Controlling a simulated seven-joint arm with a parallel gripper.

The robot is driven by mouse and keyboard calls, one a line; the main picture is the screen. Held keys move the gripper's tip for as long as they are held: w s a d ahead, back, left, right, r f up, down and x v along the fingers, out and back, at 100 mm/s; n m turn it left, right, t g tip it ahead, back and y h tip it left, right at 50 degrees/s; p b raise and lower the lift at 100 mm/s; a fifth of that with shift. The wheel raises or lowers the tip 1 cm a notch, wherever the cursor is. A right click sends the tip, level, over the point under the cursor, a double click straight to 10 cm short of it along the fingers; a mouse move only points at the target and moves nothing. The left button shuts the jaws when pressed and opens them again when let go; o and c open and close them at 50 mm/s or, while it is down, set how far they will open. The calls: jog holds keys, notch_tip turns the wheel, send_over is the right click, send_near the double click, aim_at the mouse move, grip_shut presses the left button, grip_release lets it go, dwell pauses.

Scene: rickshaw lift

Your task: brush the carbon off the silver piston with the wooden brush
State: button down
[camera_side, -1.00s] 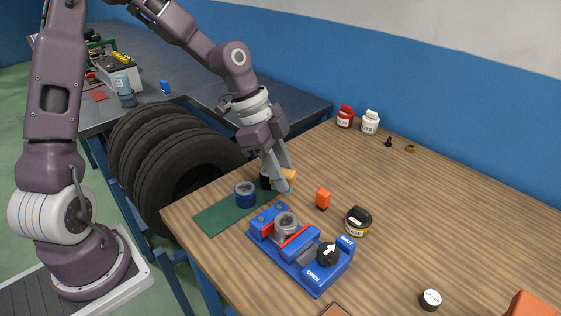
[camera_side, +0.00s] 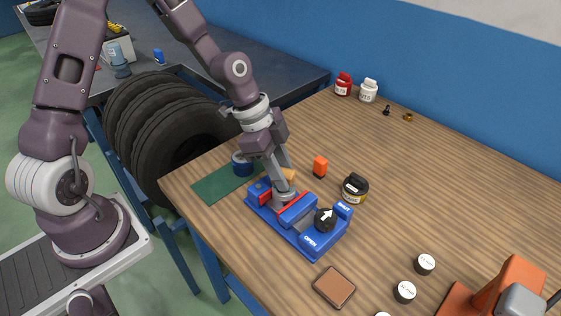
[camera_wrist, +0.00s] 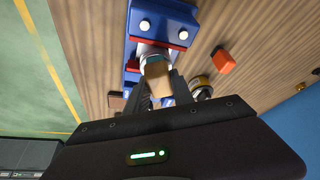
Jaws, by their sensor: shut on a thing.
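My gripper (camera_side: 283,186) is shut on the wooden brush (camera_side: 289,174), a tan block with its bristle end pointing down. It is above the silver piston (camera_side: 284,200), which stands between the red-lined jaws of the blue vise (camera_side: 314,250). In the wrist view the tan brush (camera_wrist: 157,78) covers much of the piston (camera_wrist: 150,50); a teal band shows at the brush's end. The brush end is over or against the piston's top; I cannot tell if they touch. Any carbon on the piston is hidden.
A blue cylinder (camera_side: 242,162) stands on the green mat (camera_side: 222,184). An orange block (camera_side: 320,167) and a dark jar (camera_side: 354,189) stand right of the vise. A brown pad (camera_side: 334,287) lies in front. The table's right middle (camera_side: 440,200) is clear.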

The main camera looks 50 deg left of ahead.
jog(key=shift+s+d, duration=0.4)
jog(key=shift+d, duration=0.3)
jog(key=shift+s+d, duration=0.35)
jog(key=shift+d, duration=0.35)
jog(key=shift+w+a, duration=0.45)
jog(key=shift+a, duration=0.35)
jog(key=shift+w+a, duration=0.45)
jog(key=shift+a, duration=0.4)
jog(key=shift+w+a, duration=0.45)
jog(key=shift+a, duration=0.35)
jog(key=shift+d, duration=0.2)
jog(key=shift+s+d, duration=0.4)
jog(key=shift+d, duration=0.35)
jog(key=shift+s+d, duration=0.45)
jog(key=shift+d, duration=0.35)
jog(key=shift+s+d, duration=0.4)
jog(key=shift+d, duration=0.35)
jog(key=shift+w+a, duration=0.45)
jog(key=shift+a, duration=0.4)
jog(key=shift+w+a, duration=0.5)
jog(key=shift+a, duration=0.3)
jog(key=shift+w+a, duration=0.45)
jog(key=shift+a, duration=0.4)
notch_tip(320, 180, up, 8)
